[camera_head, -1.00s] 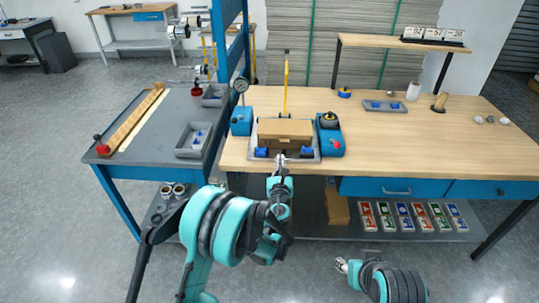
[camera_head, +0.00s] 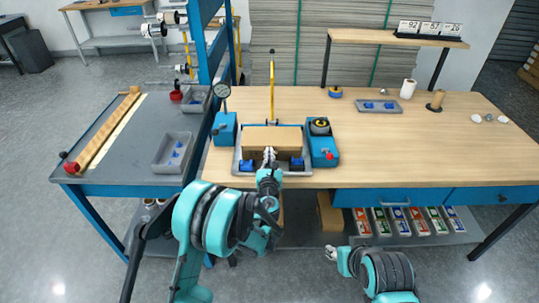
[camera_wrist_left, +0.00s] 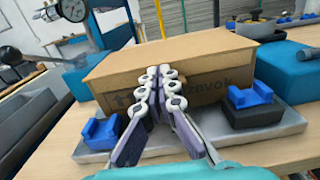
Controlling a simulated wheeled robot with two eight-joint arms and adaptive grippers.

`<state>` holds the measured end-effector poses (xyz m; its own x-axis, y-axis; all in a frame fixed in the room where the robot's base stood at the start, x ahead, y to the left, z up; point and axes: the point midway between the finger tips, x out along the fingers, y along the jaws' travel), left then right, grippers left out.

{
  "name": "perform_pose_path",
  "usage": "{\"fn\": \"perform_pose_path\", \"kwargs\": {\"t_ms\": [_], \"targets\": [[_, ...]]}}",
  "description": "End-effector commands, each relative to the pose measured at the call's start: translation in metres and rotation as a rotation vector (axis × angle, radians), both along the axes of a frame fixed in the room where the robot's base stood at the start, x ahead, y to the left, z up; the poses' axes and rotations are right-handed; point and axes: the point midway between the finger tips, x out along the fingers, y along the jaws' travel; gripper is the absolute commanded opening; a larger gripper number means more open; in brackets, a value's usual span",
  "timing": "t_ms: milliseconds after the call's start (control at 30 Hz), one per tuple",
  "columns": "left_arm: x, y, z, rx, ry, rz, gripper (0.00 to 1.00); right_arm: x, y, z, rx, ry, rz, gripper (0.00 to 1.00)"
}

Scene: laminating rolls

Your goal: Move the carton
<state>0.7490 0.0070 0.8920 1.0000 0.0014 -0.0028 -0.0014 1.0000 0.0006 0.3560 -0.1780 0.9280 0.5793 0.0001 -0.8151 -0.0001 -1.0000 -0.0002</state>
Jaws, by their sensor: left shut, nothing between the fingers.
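The carton (camera_head: 254,138) is a closed brown cardboard box. It sits in a grey tray-like fixture (camera_head: 239,169) with blue blocks, at the front left of the wooden bench. In the left wrist view the carton (camera_wrist_left: 215,62) shows its top and its front face with printed text, partly hidden by my fingers. My left gripper (camera_head: 269,153) is shut and empty, with its fingertips at the middle of the carton's front face; I cannot tell whether they touch it. It also shows in the left wrist view (camera_wrist_left: 160,72). My right gripper (camera_head: 331,253) is low in front of the bench, away from the carton.
A blue unit with a dial gauge (camera_head: 224,126) stands left of the carton, and a blue control box (camera_head: 322,148) stands right of it. A yellow upright lever (camera_head: 271,90) rises behind. A grey side table (camera_head: 120,150) adjoins at left.

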Motion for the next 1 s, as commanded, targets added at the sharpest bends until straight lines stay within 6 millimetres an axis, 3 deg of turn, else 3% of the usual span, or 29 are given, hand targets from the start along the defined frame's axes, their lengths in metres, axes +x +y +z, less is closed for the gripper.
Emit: {"fn": "perform_pose_path", "kwargs": {"t_ms": [433,767,1000], "targets": [[0.003,0.0,0.0,0.0,0.0,0.0,0.0,0.0,0.0,0.0,0.0,0.0,0.0,0.4],[0.065,0.001,0.0,0.0,0.0,0.001,0.0,0.0,0.0,0.0,0.0,0.0,0.0,0.4],[0.074,0.001,0.0,0.0,0.0,0.0,0.0,0.0,0.0,0.0,0.0,0.0,0.0,0.4]]}}
